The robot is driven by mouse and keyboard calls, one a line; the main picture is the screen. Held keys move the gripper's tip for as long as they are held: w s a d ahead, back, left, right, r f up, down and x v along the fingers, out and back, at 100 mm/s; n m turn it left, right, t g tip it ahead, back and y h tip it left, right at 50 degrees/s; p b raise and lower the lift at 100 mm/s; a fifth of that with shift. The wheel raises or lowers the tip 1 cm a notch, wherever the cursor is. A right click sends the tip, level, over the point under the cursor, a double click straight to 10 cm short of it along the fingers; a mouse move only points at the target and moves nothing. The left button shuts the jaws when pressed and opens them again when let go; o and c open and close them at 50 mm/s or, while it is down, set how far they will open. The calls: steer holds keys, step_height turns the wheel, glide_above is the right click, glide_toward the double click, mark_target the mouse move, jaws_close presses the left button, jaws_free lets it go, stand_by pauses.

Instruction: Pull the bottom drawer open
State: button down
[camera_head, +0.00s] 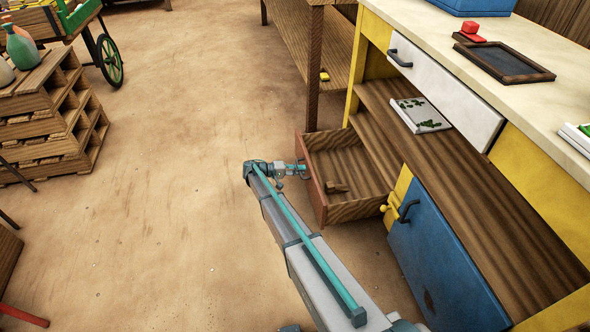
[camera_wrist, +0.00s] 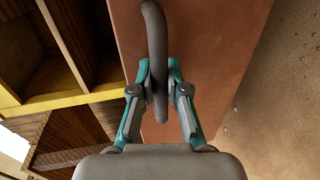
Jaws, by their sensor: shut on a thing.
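The bottom drawer (camera_head: 354,168) is pulled out of the counter and stands open, its wooden inside showing in the head view. A small brown wooden object (camera_head: 337,187) lies in it. Its reddish-brown front fills the middle of the wrist view (camera_wrist: 200,50). A dark curved handle (camera_wrist: 157,60) stands out from that front. My gripper (camera_head: 302,170) is at the front's outer side. In the wrist view its teal fingers (camera_wrist: 158,75) are shut on the handle, one on each side. The drawer's far end inside the counter is hidden.
The counter's white upper drawer (camera_head: 445,92) is shut. A booklet (camera_head: 420,115) lies on the shelf above. Stacked wooden crates (camera_head: 50,115) stand at left. The sandy floor between is clear.

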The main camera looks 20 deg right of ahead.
stand_by(0.3)
steer(key=c, duration=1.2)
jaws_free()
steer(key=shift+o, duration=0.2)
steer(key=v, duration=1.2)
steer(key=shift+s, duration=0.1)
